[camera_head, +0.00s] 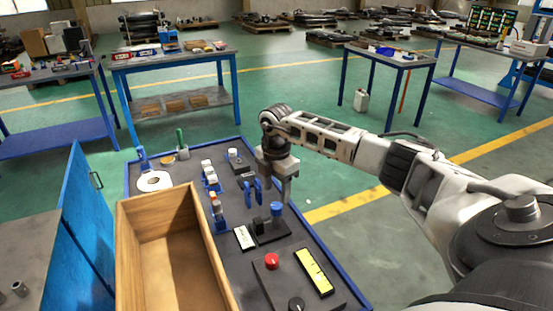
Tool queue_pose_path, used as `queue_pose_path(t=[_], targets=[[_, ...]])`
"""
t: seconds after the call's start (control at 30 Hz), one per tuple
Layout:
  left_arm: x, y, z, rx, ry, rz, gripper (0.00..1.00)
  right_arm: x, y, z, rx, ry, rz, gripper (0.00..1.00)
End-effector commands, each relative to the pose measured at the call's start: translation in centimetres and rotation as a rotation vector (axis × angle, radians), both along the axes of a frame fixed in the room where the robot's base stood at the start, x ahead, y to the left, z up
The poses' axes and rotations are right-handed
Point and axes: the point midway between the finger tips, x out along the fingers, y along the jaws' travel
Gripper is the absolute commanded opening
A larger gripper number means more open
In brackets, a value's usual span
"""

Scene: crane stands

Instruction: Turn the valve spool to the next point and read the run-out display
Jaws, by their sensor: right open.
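My right gripper (277,198) reaches in from the right and points down over the blue-rimmed bench. Its fingers are apart, just above a small black fixture (270,232) with a blue round part (277,209) on it. Blue upright pieces (257,190) stand just left of the fingers. I cannot tell which small part is the valve spool, or whether a finger touches one. A white plate (244,237) with dark marks lies left of the fixture; its text is too small to read. A yellow-and-white panel (314,271) lies nearer. My left gripper is out of view.
An open wooden box (126,235) fills the bench's left front. A red button (271,261) and black knob (296,303) sit in front. White-and-blue parts (210,176) and a white ring (154,181) stand behind. A blue cabinet door (88,215) is at left.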

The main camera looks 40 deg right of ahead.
Motion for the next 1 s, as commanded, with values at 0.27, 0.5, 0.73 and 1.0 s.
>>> queue_pose_path(t=[0.27, 0.5, 0.73, 1.0], targets=[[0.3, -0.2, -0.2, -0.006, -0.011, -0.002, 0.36, 0.1, 0.0, 6.7, 0.000, -0.006, -0.001, 0.52], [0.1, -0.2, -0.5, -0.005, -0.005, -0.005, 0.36, 0.1, 0.0, 10.0, 0.000, -0.004, -0.001, 0.52], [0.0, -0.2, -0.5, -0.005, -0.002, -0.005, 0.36, 0.0, 0.0, 10.6, 0.000, -0.001, -0.001, 0.52], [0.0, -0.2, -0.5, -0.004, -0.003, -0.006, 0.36, 0.0, 0.0, 10.5, -0.001, -0.001, -0.001, 0.52]])
